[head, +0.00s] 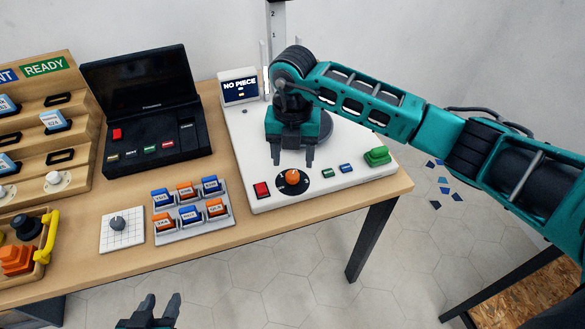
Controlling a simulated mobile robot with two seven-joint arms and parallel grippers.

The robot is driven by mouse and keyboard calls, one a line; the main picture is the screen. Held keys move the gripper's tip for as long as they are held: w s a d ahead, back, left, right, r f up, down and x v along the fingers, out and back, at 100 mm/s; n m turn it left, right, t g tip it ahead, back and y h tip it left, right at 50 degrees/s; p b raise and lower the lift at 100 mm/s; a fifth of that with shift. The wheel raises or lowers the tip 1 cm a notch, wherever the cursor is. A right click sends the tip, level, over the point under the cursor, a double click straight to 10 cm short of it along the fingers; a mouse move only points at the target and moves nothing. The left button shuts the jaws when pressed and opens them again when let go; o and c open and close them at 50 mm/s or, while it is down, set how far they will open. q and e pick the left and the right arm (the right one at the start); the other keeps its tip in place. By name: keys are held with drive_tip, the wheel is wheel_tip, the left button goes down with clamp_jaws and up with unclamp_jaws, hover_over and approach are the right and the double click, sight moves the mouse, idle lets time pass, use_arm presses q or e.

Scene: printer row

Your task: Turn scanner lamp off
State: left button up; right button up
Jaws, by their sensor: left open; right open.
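A white panel machine (355,188) with a small screen (239,87) reading "NO PIECE" stands on the right part of the table; I take it for the scanner. Its front edge carries a red switch (262,189), an orange knob (293,176) on a black dial, small green and blue buttons and a large green button (377,156). I cannot tell which control is for the lamp. My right gripper (293,163) is open and empty, pointing down above the panel just behind the orange knob. My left gripper (160,302) is open and empty at the bottom edge, in front of the table.
A black open-lidded device (155,138) stands left of the white machine. A grey tray (193,232) of blue and orange blocks and a white dial plate (121,230) lie in front. A wooden rack (75,105) stands far left. Bare table (215,125) shows between the devices.

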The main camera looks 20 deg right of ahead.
sight(293, 174)
wheel_tip(293, 174, down, 5)
drive_tip(key=shift+r, duration=0.1)
idle(0.3)
drive_tip(key=c, duration=1)
